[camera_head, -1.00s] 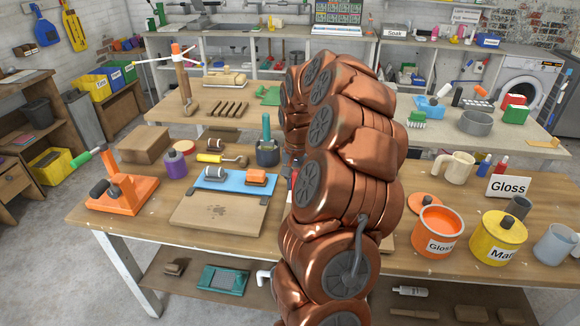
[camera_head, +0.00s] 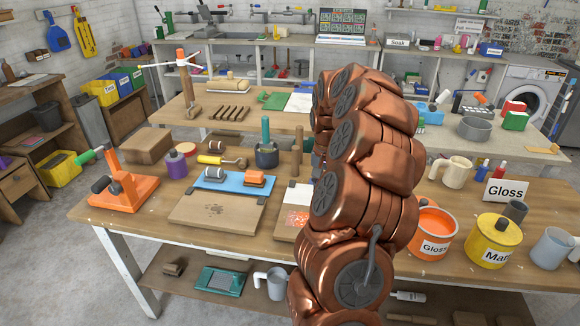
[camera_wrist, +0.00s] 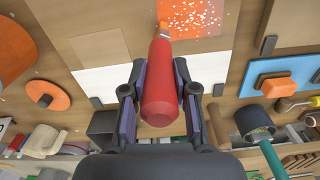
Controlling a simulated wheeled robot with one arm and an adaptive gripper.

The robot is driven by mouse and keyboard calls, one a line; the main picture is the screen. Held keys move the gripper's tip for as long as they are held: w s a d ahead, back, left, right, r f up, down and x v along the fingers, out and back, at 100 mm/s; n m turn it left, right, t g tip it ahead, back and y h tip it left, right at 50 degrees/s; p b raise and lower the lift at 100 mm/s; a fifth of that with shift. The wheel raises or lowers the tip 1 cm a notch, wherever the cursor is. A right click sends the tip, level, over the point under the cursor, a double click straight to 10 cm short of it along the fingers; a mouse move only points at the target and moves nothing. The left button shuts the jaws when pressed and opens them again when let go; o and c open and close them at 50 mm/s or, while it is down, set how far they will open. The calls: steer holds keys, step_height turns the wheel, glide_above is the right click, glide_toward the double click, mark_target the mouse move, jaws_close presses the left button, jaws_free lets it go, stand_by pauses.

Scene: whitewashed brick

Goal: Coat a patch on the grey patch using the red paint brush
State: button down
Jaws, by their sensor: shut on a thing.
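In the wrist view, my gripper (camera_wrist: 163,95) is shut around the red handle of the paint brush (camera_wrist: 172,65). The brush points away from my gripper, and its orange-looking tip is over or at the edge of an orange patch with pale specks (camera_wrist: 195,14). I cannot tell whether the tip touches. That patch lies on a light board, also seen in the head view (camera_head: 298,218), partly hidden by my arm. No plain grey patch can be made out; the orange may cover it. My gripper is hidden behind my arm in the head view.
A brown board (camera_head: 215,215) and a blue mat (camera_head: 240,187) lie left. An orange stand (camera_head: 133,196) is at the table's left end.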

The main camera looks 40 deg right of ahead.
steer(key=shift+s+d+r, duration=0.2)
steer(key=shift+s+r, duration=0.05)
step_height(320, 180, up, 3)
steer(key=shift+w+a+f, duration=0.15)
steer(key=shift+r+p, duration=0.45)
steer(key=shift+r, duration=2.1)
steer(key=shift+a, duration=0.1)
